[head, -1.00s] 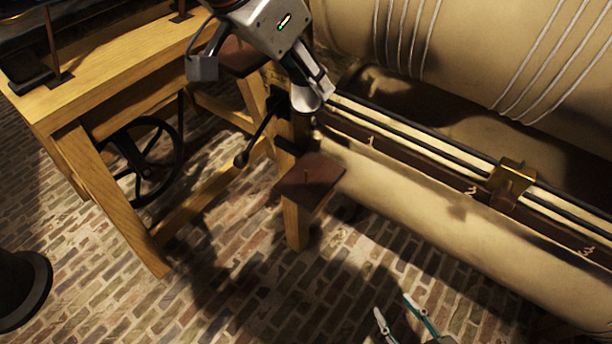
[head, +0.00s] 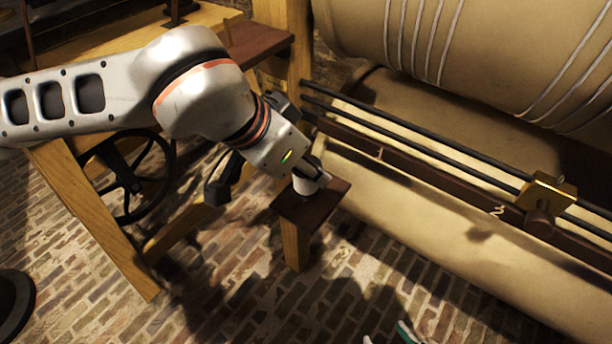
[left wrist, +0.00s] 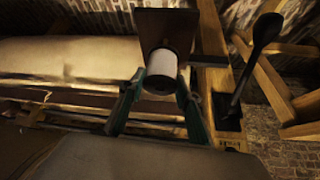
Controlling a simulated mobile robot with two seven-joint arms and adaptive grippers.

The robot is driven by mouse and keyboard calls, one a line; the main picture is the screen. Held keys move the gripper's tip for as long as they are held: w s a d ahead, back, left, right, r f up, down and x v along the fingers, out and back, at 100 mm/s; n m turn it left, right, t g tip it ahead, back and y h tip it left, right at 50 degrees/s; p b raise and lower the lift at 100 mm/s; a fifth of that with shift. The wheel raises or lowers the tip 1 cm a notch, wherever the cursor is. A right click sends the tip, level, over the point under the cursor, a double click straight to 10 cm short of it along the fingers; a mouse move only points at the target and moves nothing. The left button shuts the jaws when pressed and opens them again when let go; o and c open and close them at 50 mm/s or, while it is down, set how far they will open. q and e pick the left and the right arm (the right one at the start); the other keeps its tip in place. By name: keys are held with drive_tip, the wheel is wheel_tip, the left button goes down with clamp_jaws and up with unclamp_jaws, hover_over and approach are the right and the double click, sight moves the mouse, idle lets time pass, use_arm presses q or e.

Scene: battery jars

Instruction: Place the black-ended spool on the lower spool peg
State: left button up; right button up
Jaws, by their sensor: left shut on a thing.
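My left gripper (head: 309,172) is shut on the spool (head: 306,186), whose white side shows below the fingers over the lower brown platform (head: 318,208). In the left wrist view the spool (left wrist: 162,66) is white with a black end toward the camera, between the green-edged fingers. The brown platform (left wrist: 166,22) shows behind it. The lower peg is hidden behind the spool and gripper; I cannot tell whether the spool is around it or above it. My right gripper (head: 386,337) shows only its fingertips at the bottom edge, spread apart.
A higher brown shelf (head: 256,45) is above, beside a wooden post (head: 285,40). A black-handled lever (head: 222,185) hangs left of the platform. Dark rails with a brass block (head: 545,192) and large cream drums (head: 460,215) fill the right. The brick floor (head: 215,290) is open in front.

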sight(306, 180)
use_arm(q)
wheel_tip(306, 180, down, 4)
drive_tip(key=shift+r+b, duration=0.15)
drive_tip(key=shift+b, duration=0.15)
drive_tip(key=shift+r, duration=0.2)
use_arm(e)
drive_tip(key=shift+w+a+r+t, duration=0.25)
drive_tip(key=shift+w+r, duration=0.15)
drive_tip(key=shift+r, duration=0.1)
drive_tip(key=shift+w+a+r+t, duration=0.15)
drive_tip(key=shift+w+a+r, duration=0.15)
drive_tip(key=shift+r, duration=0.2)
use_arm(q)
drive_tip(key=shift+f, duration=0.1)
drive_tip(key=o, duration=1)
drive_tip(key=shift+f, duration=0.1)
drive_tip(key=shift+c, duration=0.2)
use_arm(e)
drive_tip(key=shift+s+d+f, duration=0.2)
drive_tip(key=shift+s+f, duration=0.05)
drive_tip(key=shift+f, duration=0.1)
